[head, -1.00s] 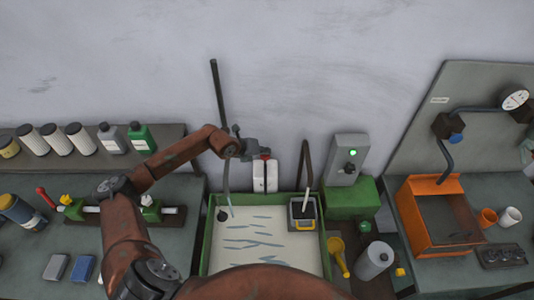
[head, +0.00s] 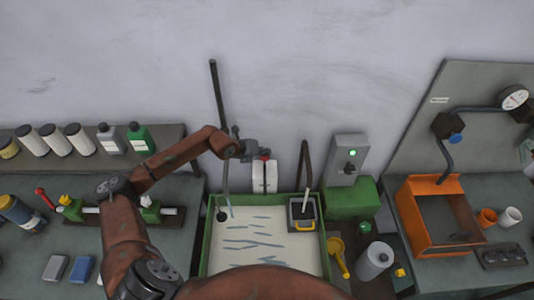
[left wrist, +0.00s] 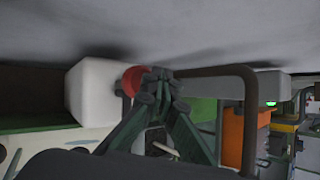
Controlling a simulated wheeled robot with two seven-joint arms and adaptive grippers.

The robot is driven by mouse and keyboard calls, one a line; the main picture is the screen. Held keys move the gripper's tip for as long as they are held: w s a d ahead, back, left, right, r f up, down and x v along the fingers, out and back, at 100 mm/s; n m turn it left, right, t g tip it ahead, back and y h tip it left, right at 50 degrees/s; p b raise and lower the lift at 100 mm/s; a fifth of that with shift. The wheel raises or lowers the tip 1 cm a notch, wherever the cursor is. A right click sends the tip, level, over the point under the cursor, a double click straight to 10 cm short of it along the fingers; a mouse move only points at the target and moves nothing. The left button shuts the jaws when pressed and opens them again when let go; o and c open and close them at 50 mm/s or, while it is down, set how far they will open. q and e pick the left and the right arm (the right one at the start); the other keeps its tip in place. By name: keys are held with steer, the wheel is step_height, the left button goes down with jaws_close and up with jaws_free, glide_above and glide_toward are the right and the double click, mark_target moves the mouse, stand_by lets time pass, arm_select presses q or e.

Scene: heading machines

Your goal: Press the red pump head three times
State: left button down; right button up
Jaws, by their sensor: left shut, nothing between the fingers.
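The red pump head (head: 264,155) sits on top of a white bottle (head: 265,178) mounted at the wall, behind the green-rimmed tray. My left gripper (head: 262,153) is shut and empty, with its fingertips right at the red pump head. In the left wrist view the closed fingertips (left wrist: 160,88) overlap the edge of the red pump head (left wrist: 133,80), and the white bottle (left wrist: 95,88) lies to the left of it. I cannot tell whether the fingers touch the head. My right gripper does not show.
The green tray (head: 324,240) stands below the bottle. A grey control box (head: 346,160) with a green light stands further right.

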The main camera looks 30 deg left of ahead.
arm_select(q)
steer(key=shift+s+a+r+p, duration=0.15)
steer(key=shift+s+a+p, duration=0.1)
steer(key=shift+a, duration=0.25)
steer(key=shift+s+a+r+p, duration=0.1)
steer(key=shift+s+a+p, duration=0.15)
steer(key=shift+a, duration=0.2)
steer(key=shift+w+a+r, duration=0.1)
steer(key=shift+a+r, duration=0.05)
steer(key=shift+r, duration=0.3)
steer(key=shift+a+r, duration=0.1)
steer(key=shift+r, duration=0.25)
step_height(320, 180, up, 5)
steer(key=p, duration=0.3)
steer(key=shift+r, duration=0.1)
steer(key=shift+d, duration=0.25)
